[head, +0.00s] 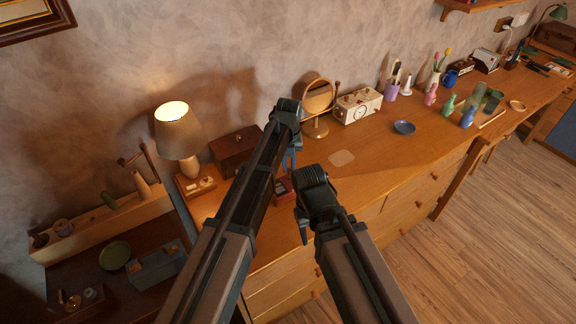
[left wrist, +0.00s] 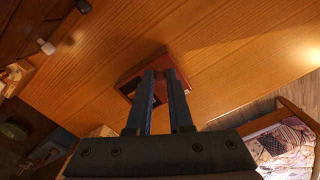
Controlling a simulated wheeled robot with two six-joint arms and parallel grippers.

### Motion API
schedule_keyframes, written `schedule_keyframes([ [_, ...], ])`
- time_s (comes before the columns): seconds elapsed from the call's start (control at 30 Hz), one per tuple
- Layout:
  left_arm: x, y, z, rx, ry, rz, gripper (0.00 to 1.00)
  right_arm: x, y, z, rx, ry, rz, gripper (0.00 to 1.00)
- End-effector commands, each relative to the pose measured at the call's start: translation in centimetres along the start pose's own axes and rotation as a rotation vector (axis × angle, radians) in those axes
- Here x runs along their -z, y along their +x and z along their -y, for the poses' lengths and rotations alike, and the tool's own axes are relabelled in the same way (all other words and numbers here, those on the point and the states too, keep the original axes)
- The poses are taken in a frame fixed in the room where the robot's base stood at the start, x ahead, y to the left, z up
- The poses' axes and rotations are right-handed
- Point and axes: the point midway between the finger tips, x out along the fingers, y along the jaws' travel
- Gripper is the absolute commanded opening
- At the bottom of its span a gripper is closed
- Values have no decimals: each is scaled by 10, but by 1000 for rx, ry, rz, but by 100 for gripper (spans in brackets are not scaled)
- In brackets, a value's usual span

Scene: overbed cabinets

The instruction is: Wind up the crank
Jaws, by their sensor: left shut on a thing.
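A small red-brown box (head: 282,191) stands on the wooden desk top, partly covered by my left arm. It also shows in the left wrist view (left wrist: 160,62), with a dark area on its left side. My left gripper (head: 290,160) points down at the box. In the left wrist view its two fingers (left wrist: 161,73) are close together at the box. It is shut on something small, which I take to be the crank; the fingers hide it. My right gripper (head: 303,225) hangs right of the box, apart from it; its finger gap is not clear.
A lit lamp (head: 177,135) and a brown chest (head: 236,149) stand left of the box. The desk front right of the box is clear.

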Motion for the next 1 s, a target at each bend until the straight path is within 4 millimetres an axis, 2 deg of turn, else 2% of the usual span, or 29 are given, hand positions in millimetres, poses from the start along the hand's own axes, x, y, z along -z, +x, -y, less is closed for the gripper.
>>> schedule_keyframes([
  [0.3,0,0,2,0,108,0,0,0,0,0,0,0,0,50],
  [0.87,0,0,2,0,129,0,0,0,0,0,0,0,0,50],
  [0.9,0,0,2,0,129,0,26,0,0,0,0,0,0,50],
  [1.0,0,0,2,0,129,0,44,0,0,0,0,0,0,50],
])
